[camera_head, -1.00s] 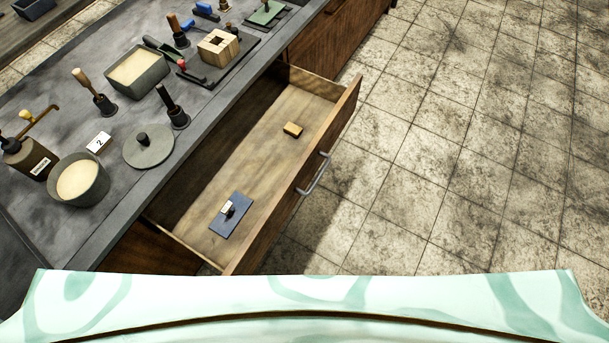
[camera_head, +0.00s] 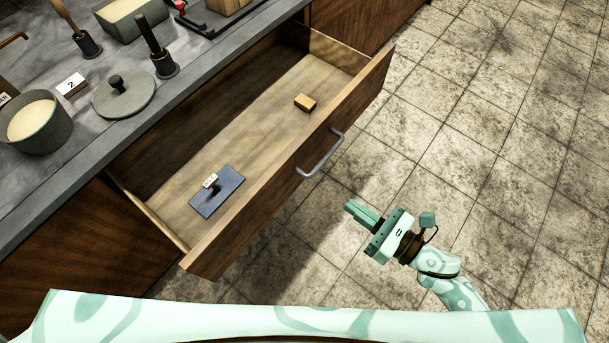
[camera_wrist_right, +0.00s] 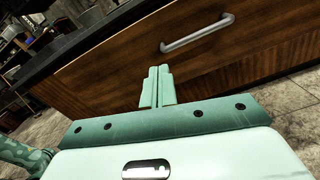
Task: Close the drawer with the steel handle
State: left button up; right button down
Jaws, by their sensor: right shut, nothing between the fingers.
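The wooden drawer (camera_head: 290,185) stands pulled out from under the grey worktop in the head view. Its steel handle (camera_head: 320,153) is a bar on the outer face of the front panel. The handle also shows in the right wrist view (camera_wrist_right: 197,34), above and to the right of the fingers. My right gripper (camera_head: 352,209) is shut and empty, in front of the drawer front and apart from the handle. In the right wrist view its fingertips (camera_wrist_right: 158,70) point at the wooden front. My left gripper is not in view.
Inside the drawer lie a blue-grey plate with a small knob and tag (camera_head: 217,191) and a small yellow-brown block (camera_head: 305,102). The worktop (camera_head: 200,62) holds a bowl (camera_head: 38,122), a round lid (camera_head: 123,95) and several tools. The tiled floor right of the drawer is clear.

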jog(key=n, duration=0.2)
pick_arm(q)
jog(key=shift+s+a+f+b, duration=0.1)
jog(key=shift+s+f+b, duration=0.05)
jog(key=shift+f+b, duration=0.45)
pick_arm(e)
send_near(292, 167)
jog(key=shift+n, duration=0.4)
jog(key=x, duration=0.7)
jog(key=shift+r, duration=0.1)
